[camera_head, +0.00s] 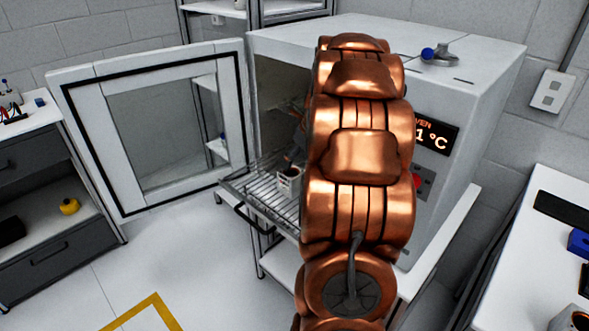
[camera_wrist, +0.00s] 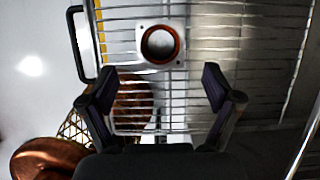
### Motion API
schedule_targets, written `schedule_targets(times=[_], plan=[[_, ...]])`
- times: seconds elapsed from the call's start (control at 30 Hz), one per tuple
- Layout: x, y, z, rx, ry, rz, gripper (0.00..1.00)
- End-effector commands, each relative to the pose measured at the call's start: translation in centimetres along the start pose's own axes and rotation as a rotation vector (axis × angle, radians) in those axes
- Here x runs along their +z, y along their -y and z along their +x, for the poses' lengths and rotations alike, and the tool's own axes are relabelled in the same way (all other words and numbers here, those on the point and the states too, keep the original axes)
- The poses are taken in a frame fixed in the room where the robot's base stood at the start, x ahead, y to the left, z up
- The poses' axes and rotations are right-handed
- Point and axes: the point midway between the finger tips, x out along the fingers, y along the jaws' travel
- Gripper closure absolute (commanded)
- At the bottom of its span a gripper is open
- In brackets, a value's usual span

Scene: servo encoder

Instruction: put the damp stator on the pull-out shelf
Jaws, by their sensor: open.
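The stator (camera_head: 289,180) is a small pale square housing with a round bore, and a copper-coloured ring shows inside it in the wrist view (camera_wrist: 145,58). It appears to rest upright on the wire pull-out shelf (camera_head: 262,190), which extends from the open oven. The shelf's wire bars also show in the wrist view (camera_wrist: 225,58). My gripper (camera_wrist: 161,76) is open, with its two dark fingers apart and nothing between them. The stator lies just beyond the fingertips, apart from them. In the head view my copper arm hides most of the gripper and part of the shelf.
The oven door (camera_head: 160,130) stands wide open to the left. The oven (camera_head: 480,90) has a lit display (camera_head: 437,134) on its front. A drawer cabinet (camera_head: 40,170) stands at far left and a white bench (camera_head: 535,240) at right. Floor between is clear.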

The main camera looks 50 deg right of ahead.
Motion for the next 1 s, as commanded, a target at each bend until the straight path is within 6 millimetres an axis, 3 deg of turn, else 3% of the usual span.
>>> schedule_targets(times=[0.13,0.33,0.47,0.57,0.77,1.0], plan=[[0.1,0.1,-1.4,-0.005,0.004,0.000,0.11],[0.1,0.0,-1.8,-0.003,0.002,-0.001,0.11],[0.2,-1.7,-1.8,0.012,-0.010,-0.077,0.11],[0.3,-5.4,-2.0,0.044,-0.034,-0.255,0.11],[-1.1,-16.0,-3.2,0.150,-0.087,-0.829,0.11],[-6.6,-26.8,-5.2,0.319,-0.118,-1.541,0.11]])
